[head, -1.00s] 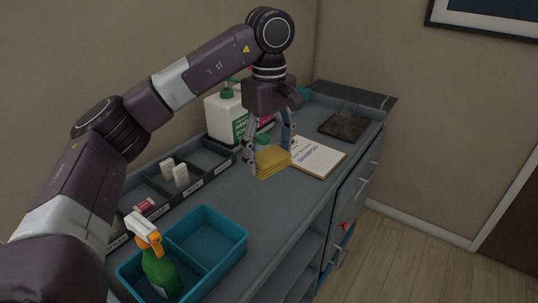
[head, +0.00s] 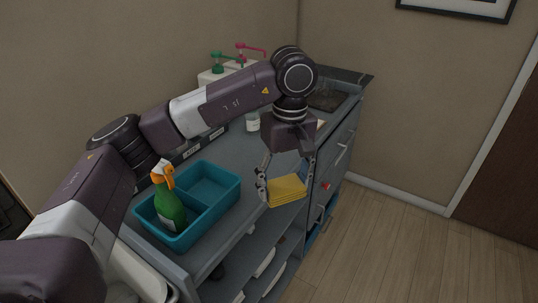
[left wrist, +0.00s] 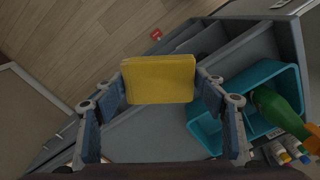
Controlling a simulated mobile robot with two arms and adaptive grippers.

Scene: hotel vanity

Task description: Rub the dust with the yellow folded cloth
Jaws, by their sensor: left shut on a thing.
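My left gripper (head: 286,182) is shut on the yellow folded cloth (head: 287,191), one finger on each side of it. In the head view the cloth hangs in the air around the front edge of the grey counter (head: 238,152). In the left wrist view the cloth (left wrist: 160,80) sits between the two fingertips, with the counter edge and floor behind it. I cannot make out any dust in these views. My right gripper is not in view.
A teal two-part tray (head: 222,178) holds a green spray bottle (head: 168,205) at the counter's near end. Pump bottles (head: 217,72) stand at the back, partly behind my arm. A dark slab (head: 327,99) lies at the far end. Open shelves are below.

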